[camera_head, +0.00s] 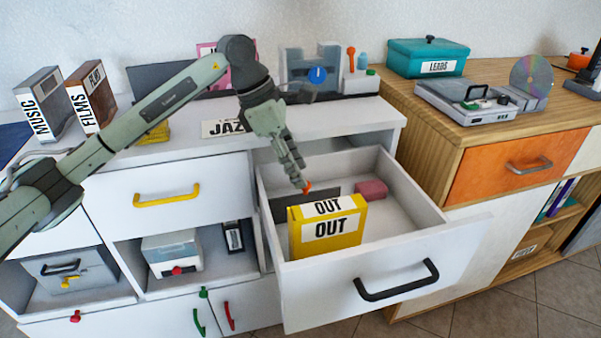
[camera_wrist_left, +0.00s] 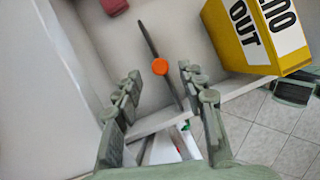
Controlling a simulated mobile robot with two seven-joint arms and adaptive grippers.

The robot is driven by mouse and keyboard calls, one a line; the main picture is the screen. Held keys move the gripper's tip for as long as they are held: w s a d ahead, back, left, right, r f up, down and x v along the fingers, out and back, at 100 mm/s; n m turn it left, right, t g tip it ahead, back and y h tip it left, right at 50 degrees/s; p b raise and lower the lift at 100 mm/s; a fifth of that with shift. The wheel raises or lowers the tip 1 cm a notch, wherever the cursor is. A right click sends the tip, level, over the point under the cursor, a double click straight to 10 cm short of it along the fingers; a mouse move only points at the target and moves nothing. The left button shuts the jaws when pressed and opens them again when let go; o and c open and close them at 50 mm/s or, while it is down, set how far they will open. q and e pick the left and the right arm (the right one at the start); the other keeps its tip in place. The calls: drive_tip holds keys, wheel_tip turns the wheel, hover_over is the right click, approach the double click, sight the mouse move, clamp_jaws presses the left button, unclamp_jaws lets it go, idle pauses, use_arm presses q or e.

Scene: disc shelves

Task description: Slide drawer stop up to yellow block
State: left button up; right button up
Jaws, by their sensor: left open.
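The open drawer (camera_head: 418,200) holds the yellow block (camera_head: 330,238) marked OUT; the block also shows at the upper right of the left wrist view (camera_wrist_left: 237,48). The drawer stop is a thin dark plate (camera_head: 279,206) with an orange knob (camera_head: 307,188). In the left wrist view the stop (camera_wrist_left: 148,38) stands apart from the yellow block, with bare drawer floor between them. My left gripper (camera_head: 298,176) points down into the drawer at the knob. Its open fingers (camera_wrist_left: 159,75) appear on either side of the orange knob, not closed on it. My right gripper is not in view.
A pink block (camera_head: 372,190) lies at the back of the drawer. The drawer's walls and its front with a black handle (camera_head: 397,281) surround the stop. A JAZZ label (camera_head: 225,128) and boxes stand on the white top. A wooden cabinet (camera_head: 430,135) stands at right.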

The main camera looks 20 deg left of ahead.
sight(305, 201)
use_arm(q)
drive_tip(key=shift+x, duration=1.1)
drive_tip(key=shift+c, duration=0.4)
clamp_jaws()
